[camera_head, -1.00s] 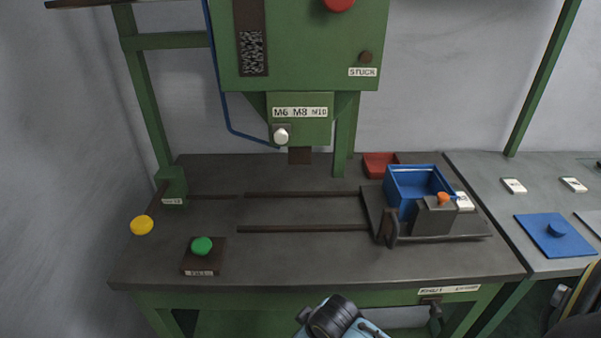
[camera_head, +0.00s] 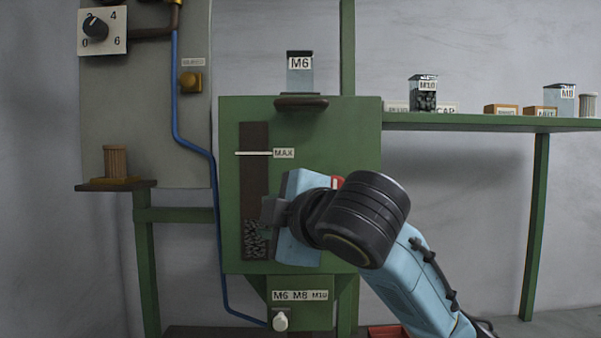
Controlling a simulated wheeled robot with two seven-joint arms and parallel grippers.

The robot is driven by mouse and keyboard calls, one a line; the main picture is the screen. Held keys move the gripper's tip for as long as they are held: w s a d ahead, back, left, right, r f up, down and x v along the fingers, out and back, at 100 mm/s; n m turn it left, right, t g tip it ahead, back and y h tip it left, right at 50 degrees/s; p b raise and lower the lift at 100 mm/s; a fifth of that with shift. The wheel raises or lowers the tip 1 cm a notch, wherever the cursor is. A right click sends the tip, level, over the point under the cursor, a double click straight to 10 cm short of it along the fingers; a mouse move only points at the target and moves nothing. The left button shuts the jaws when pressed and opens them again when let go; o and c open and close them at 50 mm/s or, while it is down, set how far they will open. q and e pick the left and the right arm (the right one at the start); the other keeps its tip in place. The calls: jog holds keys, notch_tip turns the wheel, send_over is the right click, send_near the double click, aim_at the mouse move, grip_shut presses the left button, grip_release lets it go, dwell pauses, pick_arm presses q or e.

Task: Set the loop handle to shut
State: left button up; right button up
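I cannot make out a loop handle in the current head view. The green machine body (camera_head: 232,130) stands in the middle, with a dark upright window part filled with grey pieces. My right gripper (camera_head: 268,212) is raised in front of this body, beside the window, its arm coming in from the lower right. The fingers are small and partly hidden by the gripper's own body, so I cannot tell whether they are open or shut. The gripper and wrist cover the right part of the machine's front, with a bit of red showing behind. My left gripper is out of view.
A white knob (camera_head: 280,320) sits under the M6 M8 M10 label. A grey panel (camera_head: 150,120) with a dial (camera_head: 96,28) stands at left. An M6 container (camera_head: 300,72) is on top of the machine. A green shelf (camera_head: 470,123) with several containers is at right.

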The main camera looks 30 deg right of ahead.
jog(key=s+d+r+n+t+h, duration=0.1)
jog(key=s+d+r+n+t, duration=0.1)
jog(key=s+r, duration=0.55)
jog(key=t+h+p, duration=0.1)
jog(key=t+h, duration=0.1)
send_near(302, 103)
jog(key=p+x, duration=0.1)
jog(key=p, duration=0.1)
jog(key=p+x, duration=0.4)
jog(key=p, duration=0.1)
jog(key=shift+r, duration=0.3)
jog(key=shift+f+p+x, duration=0.15)
jog(key=shift+p+x, duration=0.15)
jog(key=shift+x, duration=1.1)
jog(key=shift+f+p+x, duration=0.1)
jog(key=shift+p+x, duration=0.2)
jog(key=shift+x, duration=1.15)
jog(key=shift+d, duration=0.1)
grip_shut()
